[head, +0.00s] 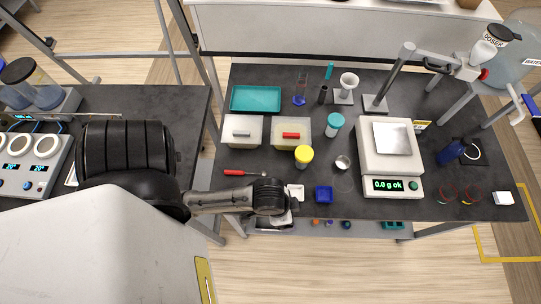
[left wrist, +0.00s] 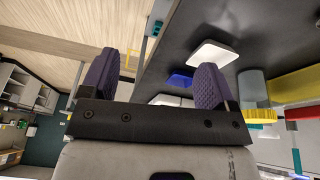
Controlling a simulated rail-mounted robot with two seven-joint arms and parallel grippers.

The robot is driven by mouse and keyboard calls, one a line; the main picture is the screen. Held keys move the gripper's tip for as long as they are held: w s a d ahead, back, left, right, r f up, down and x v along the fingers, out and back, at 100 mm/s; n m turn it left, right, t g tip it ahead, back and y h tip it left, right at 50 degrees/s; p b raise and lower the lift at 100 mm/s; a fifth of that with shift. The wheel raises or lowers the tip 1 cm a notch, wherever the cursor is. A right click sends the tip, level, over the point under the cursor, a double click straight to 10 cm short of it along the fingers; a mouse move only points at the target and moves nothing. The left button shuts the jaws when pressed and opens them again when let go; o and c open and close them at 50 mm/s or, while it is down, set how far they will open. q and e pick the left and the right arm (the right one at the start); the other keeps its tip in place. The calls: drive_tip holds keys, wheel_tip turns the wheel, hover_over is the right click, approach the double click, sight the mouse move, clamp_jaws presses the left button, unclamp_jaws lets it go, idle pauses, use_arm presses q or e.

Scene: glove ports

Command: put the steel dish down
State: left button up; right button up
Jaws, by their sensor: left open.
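A small round shiny metal dish (head: 342,162) stands on the dark bench, left of the balance (head: 391,162); it looks like the steel dish. I cannot make it out in the left wrist view. My left gripper (head: 290,203) is at the bench's front edge, beside a white square dish (head: 297,190) and left of a blue square dish (head: 324,194). In the left wrist view its purple fingers (left wrist: 154,84) are apart with nothing held between them. The white dish (left wrist: 212,52) and blue dish (left wrist: 180,80) show beyond them. My right gripper is not in view.
A red-handled tool (head: 243,173) lies at the left. A dark blue bottle (head: 451,152) stands right of the balance. Some bare bench lies before the metal dish.

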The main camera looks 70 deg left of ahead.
use_arm(q)
drive_tip(key=shift+y, duration=0.5)
drive_tip(key=s, duration=0.1)
drive_tip(key=s+a, duration=0.1)
drive_tip(key=s+a+r, duration=0.1)
drive_tip(key=s, duration=0.1)
drive_tip(key=shift+s+a+r, duration=0.1)
